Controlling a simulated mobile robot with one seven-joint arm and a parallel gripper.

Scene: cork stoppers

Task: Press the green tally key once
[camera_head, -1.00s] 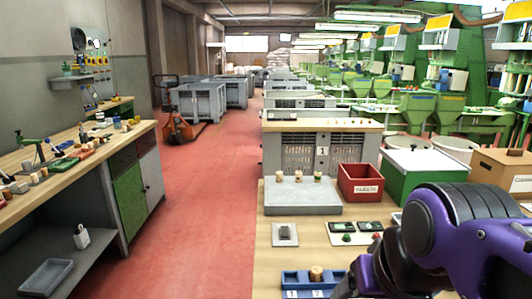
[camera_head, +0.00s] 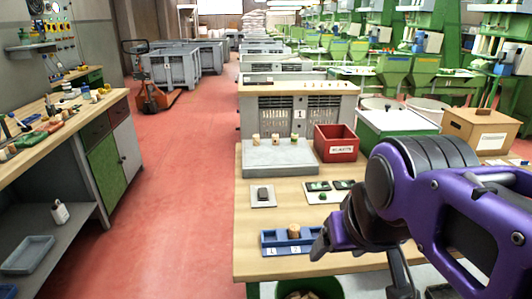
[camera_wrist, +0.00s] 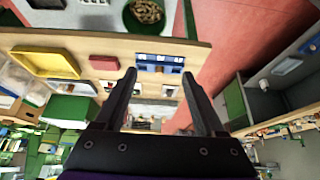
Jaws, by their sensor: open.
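The tally panel (camera_head: 330,191) lies on the wooden bench in the head view, with two dark displays at its back. The small green tally key (camera_head: 323,197) sits in front of the left display. My arm stands close to its right and covers the panel's front right part, where the red key is not clear. My gripper (camera_wrist: 158,74) is open and empty in the wrist view, its two dark fingers apart. It hangs in front of and above the bench, away from the key. In the wrist view I cannot make out the key.
A blue numbered tray (camera_head: 285,246) with a cork is at the bench front. A grey block (camera_head: 275,160) with several corks, a red bin (camera_head: 336,143) and a grey pad (camera_head: 263,195) stand behind. A green bucket of corks (camera_wrist: 146,14) is below the bench edge.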

